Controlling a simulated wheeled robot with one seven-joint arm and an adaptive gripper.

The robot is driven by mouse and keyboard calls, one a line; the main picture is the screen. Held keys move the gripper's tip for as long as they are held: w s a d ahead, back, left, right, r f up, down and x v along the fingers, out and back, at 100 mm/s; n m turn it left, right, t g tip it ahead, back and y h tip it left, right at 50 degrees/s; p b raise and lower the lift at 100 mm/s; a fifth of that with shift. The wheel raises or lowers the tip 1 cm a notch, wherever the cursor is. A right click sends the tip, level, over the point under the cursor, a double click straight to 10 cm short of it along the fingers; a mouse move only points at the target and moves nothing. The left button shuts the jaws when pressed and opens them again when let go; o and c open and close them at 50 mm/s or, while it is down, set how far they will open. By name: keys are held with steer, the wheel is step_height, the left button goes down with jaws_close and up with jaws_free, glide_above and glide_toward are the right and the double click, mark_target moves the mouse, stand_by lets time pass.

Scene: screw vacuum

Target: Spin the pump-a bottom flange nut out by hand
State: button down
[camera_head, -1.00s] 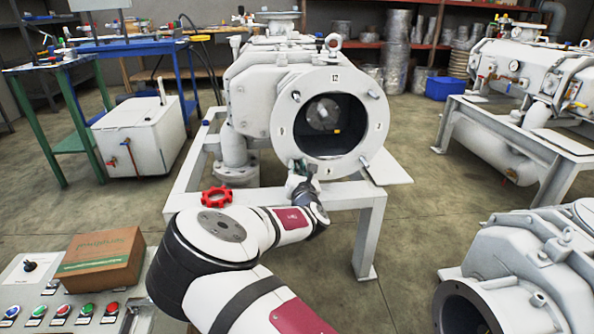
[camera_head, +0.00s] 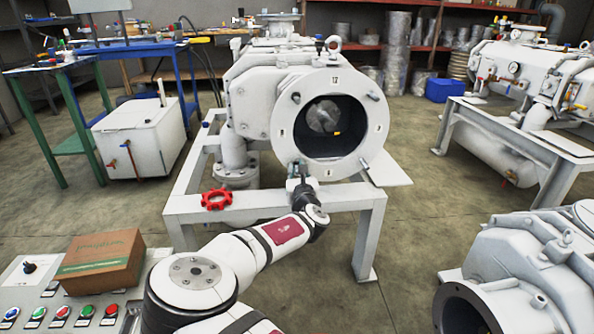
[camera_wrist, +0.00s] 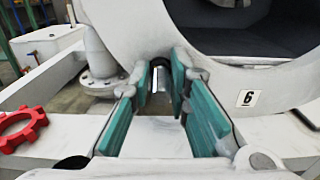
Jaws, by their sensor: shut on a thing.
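Pump-a is the white pump with a large round front flange (camera_head: 371,140) in the middle of the head view. A 6 marks its bottom edge, and the flange also shows in the wrist view (camera_wrist: 195,48). My gripper (camera_head: 299,170) is at the flange's lower left edge, left of the 6. In the wrist view its green-padded fingers (camera_wrist: 161,72) point at the flange and stand a small way apart. They are shut on the bottom flange nut, which is mostly hidden between the fingertips. Other studs stand out around the flange.
A red handwheel-like ring (camera_head: 216,199) lies on the white pump frame (camera_head: 372,225), left of my gripper. A control panel (camera_head: 62,305) with a cardboard box (camera_head: 100,262) is at lower left. Another pump (camera_head: 520,270) stands at lower right.

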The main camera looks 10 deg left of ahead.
steer(key=shift+a, duration=0.1)
steer(key=c, duration=1.5)
jaws_free()
steer(key=v, duration=1.2)
